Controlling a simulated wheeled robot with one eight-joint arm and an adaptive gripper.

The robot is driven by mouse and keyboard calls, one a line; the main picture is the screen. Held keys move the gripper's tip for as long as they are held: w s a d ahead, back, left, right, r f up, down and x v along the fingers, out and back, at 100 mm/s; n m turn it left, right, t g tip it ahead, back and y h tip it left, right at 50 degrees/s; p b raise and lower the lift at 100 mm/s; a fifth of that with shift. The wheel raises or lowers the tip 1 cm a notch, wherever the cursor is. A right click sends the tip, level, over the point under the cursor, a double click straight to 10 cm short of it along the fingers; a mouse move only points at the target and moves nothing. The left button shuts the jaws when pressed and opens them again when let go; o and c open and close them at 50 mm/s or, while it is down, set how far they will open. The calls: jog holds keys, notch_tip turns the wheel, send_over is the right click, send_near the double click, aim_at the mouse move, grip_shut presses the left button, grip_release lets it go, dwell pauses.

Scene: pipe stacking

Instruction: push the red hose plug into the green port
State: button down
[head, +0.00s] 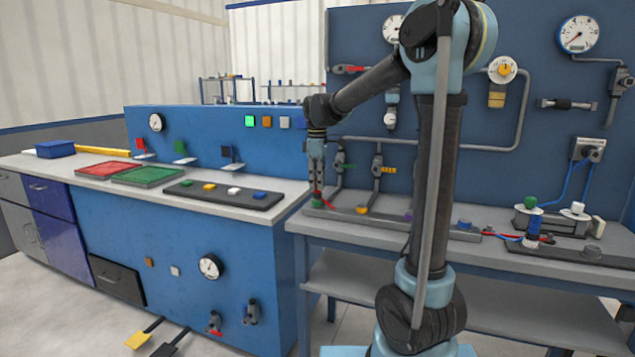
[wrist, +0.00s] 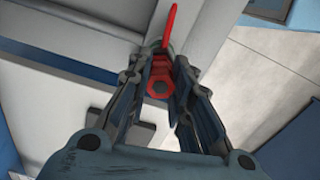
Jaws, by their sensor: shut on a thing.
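My gripper (head: 317,188) points down over the left end of the grey port bar on the right-hand bench. It is shut on the red hose plug (wrist: 159,86), which shows between the fingertips in the wrist view, with its red hose (wrist: 170,25) running off upward. In the head view the red plug (head: 318,194) is small below the fingers. The green port (head: 318,203) lies directly beneath it. I cannot tell whether the plug touches the port or how deep it sits.
The bar also bears a yellow port (head: 362,210), a purple one (head: 408,216) and a blue one (head: 464,225). The blue console (head: 215,140) is to the left.

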jog(key=shift+f, duration=0.2)
jog(key=c, duration=1.4)
grip_release()
jog(key=shift+o, duration=0.2)
notch_tip(320, 180, up, 11)
jog(key=s+d+f+m, duration=0.3)
jog(key=s+d+m, duration=0.1)
jog(key=s+d, duration=0.45)
jog(key=s+d+f+m+t, duration=0.1)
jog(key=s+d+f+m, duration=0.4)
jog(key=s+f, duration=0.6)
jog(key=s+d+f+m+t, duration=0.1)
jog(key=s+d+f+m, duration=0.5)
jog(key=s+f, duration=0.6)
jog(key=shift+s+d+f, duration=0.15)
jog(key=shift+d+f, duration=0.3)
jog(key=shift+d, duration=0.55)
